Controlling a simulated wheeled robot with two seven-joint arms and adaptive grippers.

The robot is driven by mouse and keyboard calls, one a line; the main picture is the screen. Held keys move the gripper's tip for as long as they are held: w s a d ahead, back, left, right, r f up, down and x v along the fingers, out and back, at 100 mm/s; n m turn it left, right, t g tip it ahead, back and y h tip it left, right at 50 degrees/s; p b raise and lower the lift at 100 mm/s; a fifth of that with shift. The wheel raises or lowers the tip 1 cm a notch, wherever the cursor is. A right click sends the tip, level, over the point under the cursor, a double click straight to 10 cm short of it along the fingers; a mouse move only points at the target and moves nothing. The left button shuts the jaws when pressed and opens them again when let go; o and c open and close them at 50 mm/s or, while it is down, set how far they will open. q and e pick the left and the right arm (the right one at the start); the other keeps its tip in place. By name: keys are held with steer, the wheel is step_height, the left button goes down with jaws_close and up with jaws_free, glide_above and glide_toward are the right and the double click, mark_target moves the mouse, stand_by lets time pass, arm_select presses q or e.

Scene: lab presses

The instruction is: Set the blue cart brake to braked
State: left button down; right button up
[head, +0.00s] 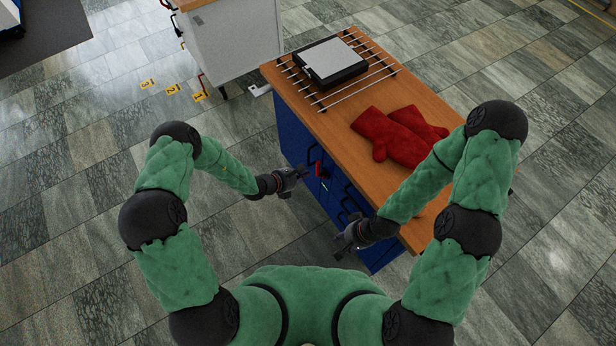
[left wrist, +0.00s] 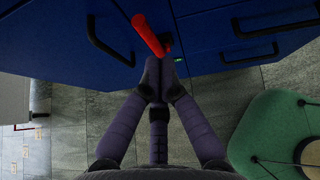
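The blue cart (head: 298,146) has a wooden top, blue drawer fronts and dark handles. Its red brake lever (head: 320,168) sticks out from the side facing my left arm. In the left wrist view the red lever (left wrist: 148,35) slants from upper left down to a dark mount, with a small green mark beside it. My left gripper (head: 298,173) is at the lever; its fingers (left wrist: 158,72) are drawn together, tips just below the lever's lower end. I cannot tell whether they touch. My right gripper (head: 345,238) is near the cart's near end; its finger state is unclear.
On the cart top lie red mitts (head: 395,135) and a metal rack (head: 312,92) with a grey-topped device (head: 332,62). A white cabinet (head: 232,40) stands behind at left. Yellow numbered floor markers (head: 172,90) lie left of it.

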arm_select(q)
step_height(320, 180, up, 7)
steer(key=s+a+p, duration=0.1)
steer(key=shift+a+f+p, duration=0.15)
steer(key=shift+p, duration=0.15)
arm_select(e)
steer(key=shift+w+r, duration=0.35)
steer(key=shift+r, duration=0.55)
arm_select(q)
steer(key=s+a+f+m+g+y, duration=0.1)
steer(key=s+m+g, duration=0.1)
steer(key=s+m, duration=0.5)
steer(key=s+a+f+m+g+y+b, duration=0.1)
steer(key=s+f+m+g+y, duration=0.1)
steer(key=s+m, duration=0.6)
steer(key=s+a+f+m+g+y+b, duration=0.1)
steer(key=s+f+m+g, duration=0.1)
steer(key=s+m, duration=0.5)
steer(key=shift+s+a+m+g+y, duration=0.3)
steer(key=shift+s+m+g, duration=0.15)
steer(key=shift+m, duration=1.35)
arm_select(e)
steer(key=shift+f, duration=1)
arm_select(q)
steer(key=shift+w, duration=0.1)
arm_select(e)
steer(key=shift+o, duration=0.3)
